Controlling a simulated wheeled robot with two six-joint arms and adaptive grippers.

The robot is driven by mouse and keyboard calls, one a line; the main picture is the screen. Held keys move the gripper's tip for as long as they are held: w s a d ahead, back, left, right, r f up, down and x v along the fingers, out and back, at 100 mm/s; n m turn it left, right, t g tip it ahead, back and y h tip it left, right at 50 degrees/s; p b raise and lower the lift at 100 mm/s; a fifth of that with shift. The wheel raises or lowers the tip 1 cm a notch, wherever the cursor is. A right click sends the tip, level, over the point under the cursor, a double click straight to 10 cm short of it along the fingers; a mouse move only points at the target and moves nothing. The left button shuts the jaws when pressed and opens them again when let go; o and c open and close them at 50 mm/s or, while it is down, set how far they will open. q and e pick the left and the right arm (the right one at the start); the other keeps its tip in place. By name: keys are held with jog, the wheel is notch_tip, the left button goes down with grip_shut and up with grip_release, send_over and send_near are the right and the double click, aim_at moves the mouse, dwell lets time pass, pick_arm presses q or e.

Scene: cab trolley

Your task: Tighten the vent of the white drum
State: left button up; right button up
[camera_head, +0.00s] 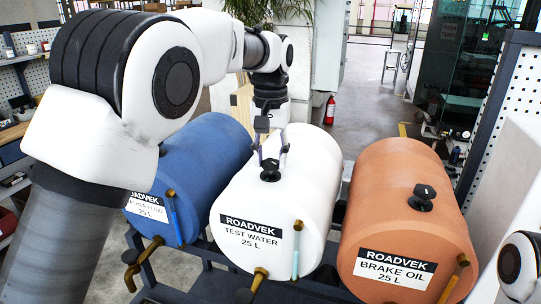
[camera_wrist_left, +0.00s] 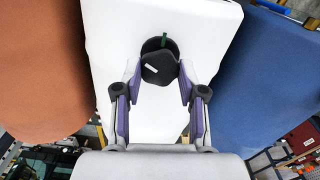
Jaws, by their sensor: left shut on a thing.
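The white drum (camera_head: 280,200), labelled "TEST WATER 25 L", lies on its side in the middle of the rack. Its black vent knob (camera_head: 270,172) sits on top. My left gripper (camera_head: 270,157) reaches down from above with its fingers on either side of the knob, shut on it. In the left wrist view the knob (camera_wrist_left: 158,69) lies between the purple-grey fingers (camera_wrist_left: 160,78). A short white mark shows on the knob and a green mark behind it; the two are not in line. My right gripper is out of view.
A blue drum (camera_head: 200,150) lies to the left and an orange drum (camera_head: 410,215) with its own black vent (camera_head: 422,197) to the right. The dark rack (camera_head: 205,252) holds all three. Brass taps (camera_head: 255,280) stick out in front. A perforated panel stands at the right.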

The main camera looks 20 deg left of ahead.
aim_at(270, 161)
pick_arm(q)
jog(key=m, duration=0.6)
jog(key=shift+s+f, duration=0.1)
jog(key=shift+f, duration=0.05)
jog(key=m, duration=0.6)
jog(key=shift+m, duration=0.3)
jog(key=o, duration=1.1)
jog(key=shift+o, duration=0.2)
jog(key=shift+a, duration=0.1)
notch_tip(270, 161, up, 12)
